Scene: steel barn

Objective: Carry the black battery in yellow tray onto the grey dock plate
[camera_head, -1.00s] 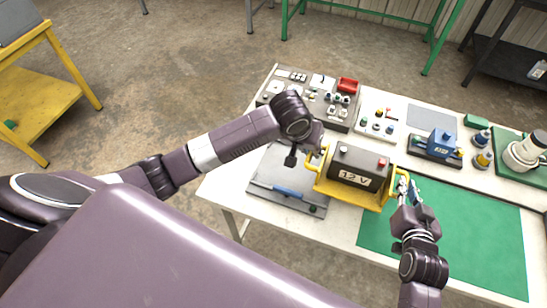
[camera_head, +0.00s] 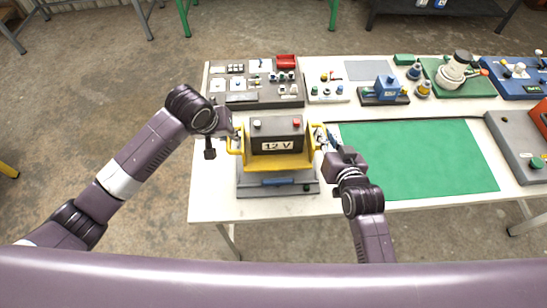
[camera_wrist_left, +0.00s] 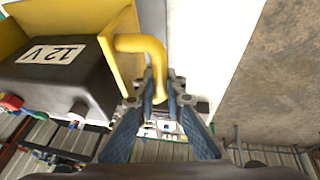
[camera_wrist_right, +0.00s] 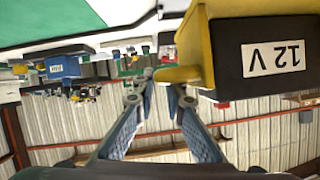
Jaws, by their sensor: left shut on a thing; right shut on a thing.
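The black battery (camera_head: 277,134), marked 12 V, sits upright in the yellow tray (camera_head: 275,163). My left gripper (camera_head: 231,137) is shut on the tray's left handle, and the left wrist view shows this yellow handle (camera_wrist_left: 145,45) between the fingers. My right gripper (camera_head: 327,143) is shut on the right handle, which also shows in the right wrist view (camera_wrist_right: 178,74). The grey dock plate (camera_head: 278,187) with a blue bar lies just under and in front of the tray, partly hidden by it. I cannot tell whether the tray touches the plate.
A green mat (camera_head: 420,160) lies on the white table (camera_head: 214,205) to the right. A grey panel (camera_head: 250,85) with switches, a small button board (camera_head: 328,92) and a blue vise (camera_head: 385,90) stand behind. Another grey plate (camera_head: 520,145) is at the far right.

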